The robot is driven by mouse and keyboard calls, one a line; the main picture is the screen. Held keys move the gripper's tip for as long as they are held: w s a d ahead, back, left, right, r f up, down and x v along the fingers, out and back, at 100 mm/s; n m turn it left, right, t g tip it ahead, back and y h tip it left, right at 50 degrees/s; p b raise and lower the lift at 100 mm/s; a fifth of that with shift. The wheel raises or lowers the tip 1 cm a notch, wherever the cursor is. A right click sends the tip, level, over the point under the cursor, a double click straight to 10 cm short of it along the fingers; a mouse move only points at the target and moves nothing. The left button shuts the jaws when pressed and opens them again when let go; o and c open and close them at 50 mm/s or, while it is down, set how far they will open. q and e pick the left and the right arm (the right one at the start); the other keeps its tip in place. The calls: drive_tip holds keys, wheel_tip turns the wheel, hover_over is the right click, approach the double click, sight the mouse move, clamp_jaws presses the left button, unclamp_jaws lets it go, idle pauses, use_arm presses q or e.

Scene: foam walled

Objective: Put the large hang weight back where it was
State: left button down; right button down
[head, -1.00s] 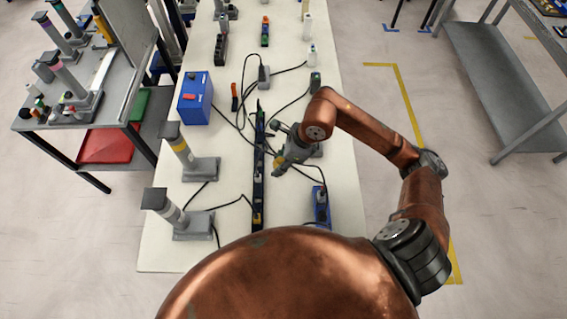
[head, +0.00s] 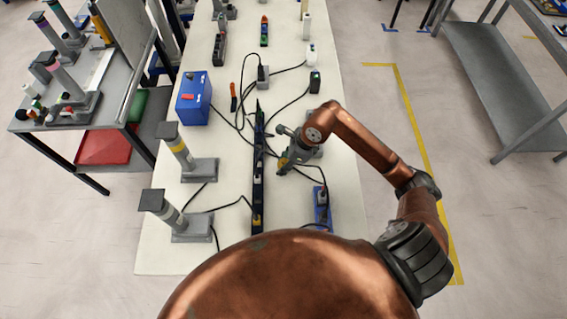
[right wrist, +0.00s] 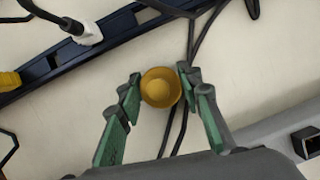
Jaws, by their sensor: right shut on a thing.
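My right gripper (head: 284,165) is over the middle of the white table, just right of the long dark power strip. In the right wrist view its green-padded fingertips (right wrist: 159,86) are closed on the sides of a round yellow weight (right wrist: 160,87), seen end-on with a domed middle. I take this to be the large hang weight. In the head view only a small yellow patch of it shows at the fingertips. The wrist view shows cables and table behind it; I cannot tell its height above them. My left gripper is not in view.
The dark power strip (head: 258,185) runs along the table (head: 160,255), with black cables on both sides. Two grey stands (head: 200,170) are at the left, below a blue box (head: 194,98). A blue device (head: 322,205) lies at the right. A grey fixture (right wrist: 285,125) is close beside the gripper.

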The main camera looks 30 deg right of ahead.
drive_tip(key=shift+f, duration=0.1)
drive_tip(key=c, duration=1.4)
unclamp_jaws()
drive_tip(key=shift+d+r, duration=0.1)
drive_tip(key=shift+r, duration=0.4)
drive_tip(key=p+v, duration=0.1)
drive_tip(key=v, duration=1)
drive_tip(key=shift+s+r, duration=0.1)
